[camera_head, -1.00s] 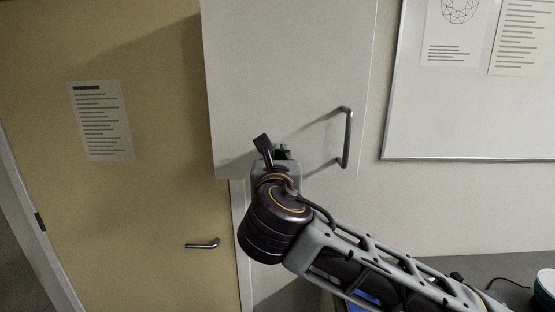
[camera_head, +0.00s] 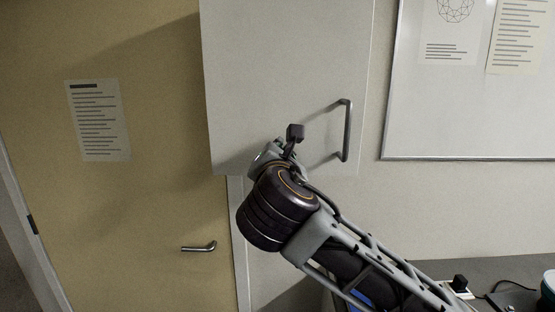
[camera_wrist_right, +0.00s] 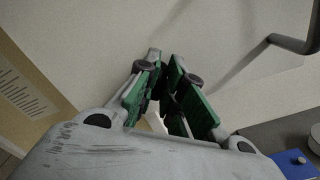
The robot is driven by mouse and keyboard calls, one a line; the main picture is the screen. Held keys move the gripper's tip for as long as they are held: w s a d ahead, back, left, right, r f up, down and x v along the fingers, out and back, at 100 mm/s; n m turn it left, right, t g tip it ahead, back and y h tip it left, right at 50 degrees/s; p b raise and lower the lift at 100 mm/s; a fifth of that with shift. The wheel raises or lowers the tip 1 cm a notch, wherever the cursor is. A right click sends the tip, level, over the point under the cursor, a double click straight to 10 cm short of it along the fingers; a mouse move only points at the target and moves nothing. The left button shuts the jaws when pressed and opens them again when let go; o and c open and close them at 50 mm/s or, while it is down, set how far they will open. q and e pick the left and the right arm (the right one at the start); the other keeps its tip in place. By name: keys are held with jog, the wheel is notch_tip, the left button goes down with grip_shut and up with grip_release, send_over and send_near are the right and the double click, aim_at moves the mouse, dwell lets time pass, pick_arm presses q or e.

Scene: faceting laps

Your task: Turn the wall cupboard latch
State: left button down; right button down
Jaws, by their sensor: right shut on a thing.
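The wall cupboard (camera_head: 270,70) is a pale grey box with its door closed and a bar handle (camera_head: 346,130) at its right side. My right gripper (camera_head: 276,147) is at the lower part of the cupboard front, left of the handle. In the right wrist view its green-padded fingers (camera_wrist_right: 164,75) come together close to the cupboard face, shut on a small dark part between them. This looks like the latch, but the fingers mostly cover it, so its angle cannot be told. The handle also shows in the wrist view (camera_wrist_right: 290,43). My left gripper is not in view.
A tan door (camera_head: 150,200) with a lever handle (camera_head: 199,247) and a posted sheet (camera_head: 97,120) is on the left. A whiteboard (camera_head: 460,110) hangs on the right. A dark grey worktop (camera_head: 430,268) with a black plug and cable lies below right.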

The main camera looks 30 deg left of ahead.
jog(key=m+b, duration=0.1)
jog(key=m, duration=0.2)
jog(key=m+b, duration=0.1)
jog(key=m, duration=0.3)
jog(key=m+b, duration=0.2)
jog(key=m, duration=0.1)
jog(key=shift+w+d+f, duration=0.1)
jog(key=shift+f, duration=0.3)
jog(key=shift+m, duration=0.3)
jog(key=c, duration=1.5)
grip_release()
jog(key=shift+c, duration=0.2)
jog(key=shift+d+r, duration=0.1)
jog(key=v, duration=1.2)
